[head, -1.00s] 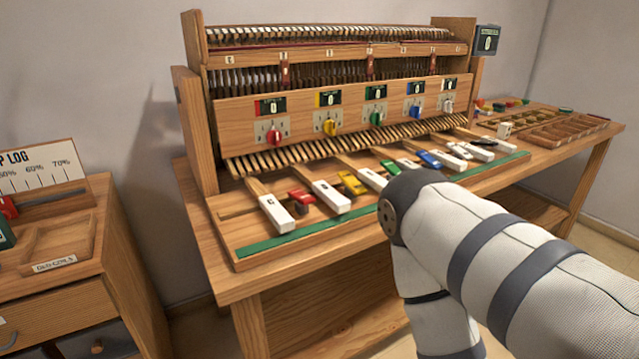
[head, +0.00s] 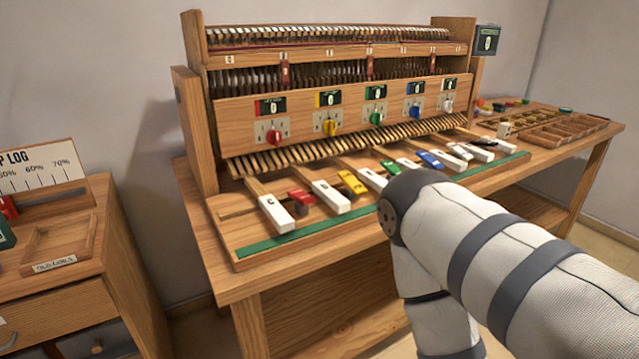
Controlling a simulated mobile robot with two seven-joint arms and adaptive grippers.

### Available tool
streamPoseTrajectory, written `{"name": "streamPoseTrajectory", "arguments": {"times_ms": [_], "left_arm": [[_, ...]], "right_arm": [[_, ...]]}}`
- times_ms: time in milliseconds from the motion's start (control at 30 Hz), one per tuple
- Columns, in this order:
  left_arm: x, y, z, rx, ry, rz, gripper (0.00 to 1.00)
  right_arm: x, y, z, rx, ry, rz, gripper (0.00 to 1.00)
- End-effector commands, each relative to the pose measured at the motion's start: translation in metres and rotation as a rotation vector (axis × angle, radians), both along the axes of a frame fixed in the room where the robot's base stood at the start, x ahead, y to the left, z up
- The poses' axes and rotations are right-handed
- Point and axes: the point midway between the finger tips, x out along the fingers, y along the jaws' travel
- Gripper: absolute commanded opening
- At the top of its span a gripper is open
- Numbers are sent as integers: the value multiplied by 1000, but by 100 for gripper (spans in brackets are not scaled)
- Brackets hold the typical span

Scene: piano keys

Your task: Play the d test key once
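A row of test keys runs along the front of the wooden piano-action bench. The leftmost white key (head: 276,214) seems to carry a small letter that looks like a C. Right of it are a red key (head: 300,197), a second white key (head: 331,197), a yellow key (head: 352,182) and a third white key (head: 372,179). I cannot read a letter on the second white key, so I cannot confirm it is d. My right arm crosses the lower right and hides part of the bench front. Neither of my grippers shows.
A green strip (head: 290,238) runs along the bench's front edge. Behind the keys, a wooden panel (head: 235,120) bears coloured knobs and counters reading 0. A wooden cabinet (head: 60,305) stands at left, with a floor gap between.

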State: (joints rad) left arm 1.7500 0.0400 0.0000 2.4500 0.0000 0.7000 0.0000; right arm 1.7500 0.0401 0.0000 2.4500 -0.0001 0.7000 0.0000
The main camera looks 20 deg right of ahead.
Motion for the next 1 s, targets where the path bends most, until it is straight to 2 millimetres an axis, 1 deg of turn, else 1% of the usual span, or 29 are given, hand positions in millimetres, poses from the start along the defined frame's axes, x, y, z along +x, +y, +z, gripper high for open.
{"name": "streamPoseTrajectory", "arguments": {"times_ms": [267, 367, 400, 433, 467, 1000], "left_arm": [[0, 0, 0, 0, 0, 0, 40], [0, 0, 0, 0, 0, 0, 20], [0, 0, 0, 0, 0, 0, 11], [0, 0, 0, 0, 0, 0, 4], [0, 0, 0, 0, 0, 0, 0], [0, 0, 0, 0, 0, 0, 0]], "right_arm": [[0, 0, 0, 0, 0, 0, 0], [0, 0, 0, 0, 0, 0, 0], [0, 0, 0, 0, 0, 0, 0], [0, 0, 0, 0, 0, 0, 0], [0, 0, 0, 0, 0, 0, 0], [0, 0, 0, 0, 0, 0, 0]]}}
